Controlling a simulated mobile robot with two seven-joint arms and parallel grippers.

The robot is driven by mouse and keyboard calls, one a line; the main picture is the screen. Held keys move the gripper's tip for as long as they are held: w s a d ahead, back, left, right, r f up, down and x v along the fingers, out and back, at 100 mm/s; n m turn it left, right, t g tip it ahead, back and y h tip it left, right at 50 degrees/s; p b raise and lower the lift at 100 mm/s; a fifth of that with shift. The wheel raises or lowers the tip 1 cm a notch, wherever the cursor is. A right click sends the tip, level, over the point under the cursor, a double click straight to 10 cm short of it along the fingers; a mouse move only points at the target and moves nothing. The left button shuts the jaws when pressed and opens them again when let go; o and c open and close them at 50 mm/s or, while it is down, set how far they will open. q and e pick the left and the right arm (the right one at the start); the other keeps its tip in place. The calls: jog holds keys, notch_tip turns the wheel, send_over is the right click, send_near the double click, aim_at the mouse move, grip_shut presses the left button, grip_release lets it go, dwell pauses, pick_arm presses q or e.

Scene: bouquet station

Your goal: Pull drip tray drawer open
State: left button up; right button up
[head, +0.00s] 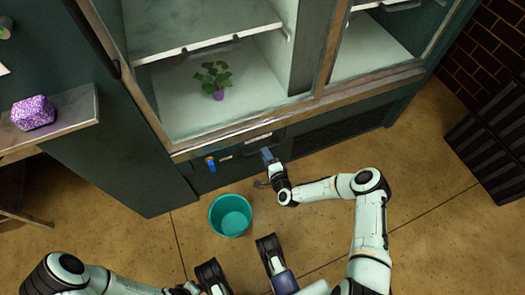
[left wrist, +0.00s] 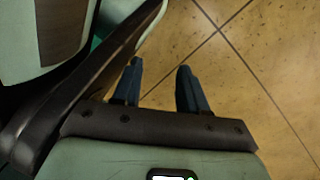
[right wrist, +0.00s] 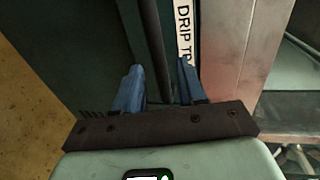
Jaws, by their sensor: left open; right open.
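The drip tray drawer is in the lower front of the green cabinet, with a white label (right wrist: 184,35) reading "DRIP TR" in the right wrist view. A dark bar handle (right wrist: 153,42) runs up between the two blue fingers of my right gripper (right wrist: 160,85). The fingers are apart, one on each side of the bar, not closed on it. In the head view my right gripper (head: 268,157) is at the cabinet's lower front and hides part of the drawer. My left gripper (left wrist: 158,88) is open and empty above the floor in the left wrist view.
A teal bucket (head: 231,216) stands on the floor in front of the cabinet, left of my right gripper. A blue-handled tap (head: 210,163) is left of the drawer. A potted plant (head: 214,80) stands inside the cabinet. A dark slatted crate (head: 495,135) is at the right.

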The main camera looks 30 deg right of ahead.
pick_arm(q)
jog(key=shift+s+a+f+g+b, duration=0.1)
jog(key=shift+s+f+g+b, duration=0.3)
jog(key=shift+s, duration=0.4)
jog(key=shift+s+a+f+g+b, duration=0.1)
jog(key=shift+s+f+g+b, duration=0.1)
jog(key=shift+s+f, duration=0.45)
pick_arm(e)
jog(key=shift+x, duration=2.15)
pick_arm(q)
jog(key=shift+s+r, duration=0.15)
jog(key=shift+r, duration=0.05)
pick_arm(e)
grip_shut()
jog(key=shift+s, duration=0.1)
